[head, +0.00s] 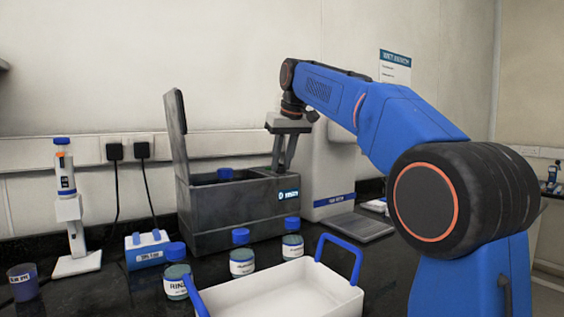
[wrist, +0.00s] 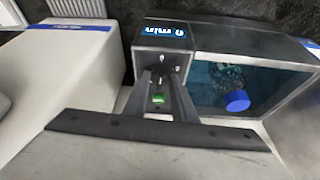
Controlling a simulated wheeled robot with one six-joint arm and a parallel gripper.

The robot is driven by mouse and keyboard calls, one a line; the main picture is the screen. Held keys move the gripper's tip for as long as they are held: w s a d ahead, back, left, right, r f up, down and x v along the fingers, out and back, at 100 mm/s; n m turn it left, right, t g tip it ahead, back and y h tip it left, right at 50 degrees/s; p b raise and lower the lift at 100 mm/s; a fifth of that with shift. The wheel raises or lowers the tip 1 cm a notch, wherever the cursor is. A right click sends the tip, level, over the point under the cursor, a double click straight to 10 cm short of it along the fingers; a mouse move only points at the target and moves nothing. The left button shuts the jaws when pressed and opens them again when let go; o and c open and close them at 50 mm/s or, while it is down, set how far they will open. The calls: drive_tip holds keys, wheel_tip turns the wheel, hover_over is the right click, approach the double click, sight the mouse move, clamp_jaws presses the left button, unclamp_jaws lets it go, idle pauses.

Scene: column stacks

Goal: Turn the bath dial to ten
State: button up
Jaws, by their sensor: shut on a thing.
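The bath (head: 235,205) is a dark grey box with its lid (head: 178,135) standing open at the left. In the wrist view the bath (wrist: 260,42) shows its lit display (wrist: 166,31) and blue-tinted water. My gripper (head: 282,173) reaches down to the right end of the bath. In the wrist view its fingers (wrist: 162,80) are shut on the dial at the bath's control end, below the display. The dial is mostly hidden between the fingertips, and I cannot read its setting. A small green patch (wrist: 158,98) shows between the fingers.
A blue-capped bottle (wrist: 237,101) stands in the bath. Several blue-capped jars, one at the front (head: 242,262), stand before it. A white tray with blue handles (head: 285,295) is in front. A white appliance (head: 330,175) stands close right of my gripper. A pipette stand (head: 75,262) is left.

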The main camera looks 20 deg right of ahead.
drive_tip(key=m, duration=0.2)
drive_tip(key=m+h, duration=0.1)
drive_tip(key=m, duration=0.1)
drive_tip(key=shift+a+h, duration=0.2)
drive_tip(key=shift+h, duration=0.1)
drive_tip(key=m+h, duration=0.1)
drive_tip(key=m, duration=0.2)
drive_tip(key=shift+a+m, duration=0.1)
drive_tip(key=shift+m, duration=0.2)
drive_tip(key=m, duration=0.1)
drive_tip(key=m+h, duration=0.1)
drive_tip(key=m, duration=0.1)
drive_tip(key=shift+w+a+m+g+h, duration=0.1)
drive_tip(key=shift+w+m+g+h, duration=0.05)
drive_tip(key=shift+m+g+h, duration=0.65)
drive_tip(key=shift+m+g, duration=0.4)
drive_tip(key=shift+m, duration=1.4)
drive_tip(key=shift+w, duration=0.1)
